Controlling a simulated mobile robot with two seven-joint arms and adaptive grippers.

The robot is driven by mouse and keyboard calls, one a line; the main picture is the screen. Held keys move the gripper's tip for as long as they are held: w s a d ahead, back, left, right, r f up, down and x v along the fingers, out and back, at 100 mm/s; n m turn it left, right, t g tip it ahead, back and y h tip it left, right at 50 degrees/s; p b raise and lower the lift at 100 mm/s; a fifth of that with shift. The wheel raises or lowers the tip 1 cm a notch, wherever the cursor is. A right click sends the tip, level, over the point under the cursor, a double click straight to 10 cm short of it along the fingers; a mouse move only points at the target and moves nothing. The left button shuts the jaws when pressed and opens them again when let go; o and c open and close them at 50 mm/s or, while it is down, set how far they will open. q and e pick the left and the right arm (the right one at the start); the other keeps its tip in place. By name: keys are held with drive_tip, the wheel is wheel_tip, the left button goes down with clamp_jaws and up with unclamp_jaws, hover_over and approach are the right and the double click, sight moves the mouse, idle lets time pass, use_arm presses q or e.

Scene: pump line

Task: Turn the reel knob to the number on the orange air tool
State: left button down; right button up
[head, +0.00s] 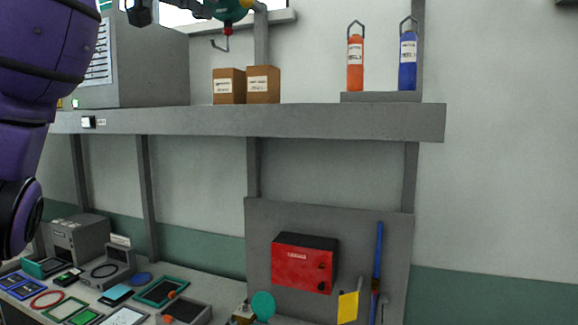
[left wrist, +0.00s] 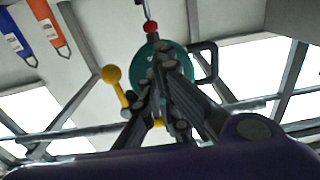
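The green reel (head: 226,8) is cut off at the head view's top edge. In the left wrist view the green reel (left wrist: 143,79) has a yellow arm with a ball end. My left gripper (left wrist: 163,58) is in front of the reel's face, fingers drawn together at the tips. The knob is hidden behind them, and I cannot tell if they touch it. My right gripper is not in view.
Two cardboard boxes (head: 263,85) and a grey cabinet (head: 152,62) stand on the shelf (head: 300,121). A hook hangs beneath the reel. Below are a red box (head: 305,265) on a grey panel and a bench with several trays and devices.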

use_arm(q)
drive_tip(key=shift+w+a+f, duration=0.2)
drive_tip(key=shift+w+a, duration=0.1)
drive_tip(key=shift+w, duration=0.05)
drive_tip(key=shift+f, duration=0.15)
drive_tip(key=shift+w+f, duration=0.15)
drive_tip(key=shift+f, duration=0.15)
drive_tip(key=shift+a, duration=0.15)
drive_tip(key=v, duration=0.6)
drive_tip(key=shift+r, duration=0.15)
